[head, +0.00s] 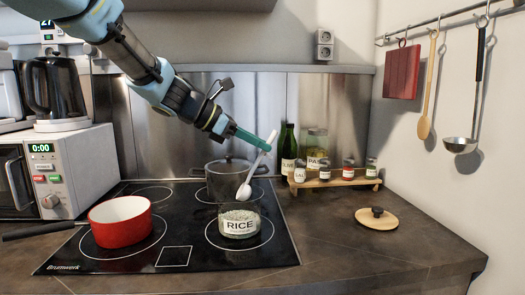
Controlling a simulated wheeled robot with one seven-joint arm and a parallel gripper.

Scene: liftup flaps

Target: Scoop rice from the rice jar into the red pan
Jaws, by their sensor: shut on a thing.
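My gripper (262,142) is shut on the handle of a white scoop (255,172), which hangs tilted with its bowl down and to the left. The bowl is just above the open glass jar labelled RICE (239,224), which stands on the front right of the cooktop with pale rice in it. I cannot tell whether the bowl holds rice. The red pan (121,228) with a white inside stands on the left of the cooktop, its dark handle pointing left. The inside I can see looks empty.
A dark pot (228,180) stands behind the jar. A round wooden lid (376,218) lies on the counter at right. A rack (335,183) of small jars and a bottle (288,147) stand at the back. A microwave (60,170) is at left. Cooktop between pan and jar is clear.

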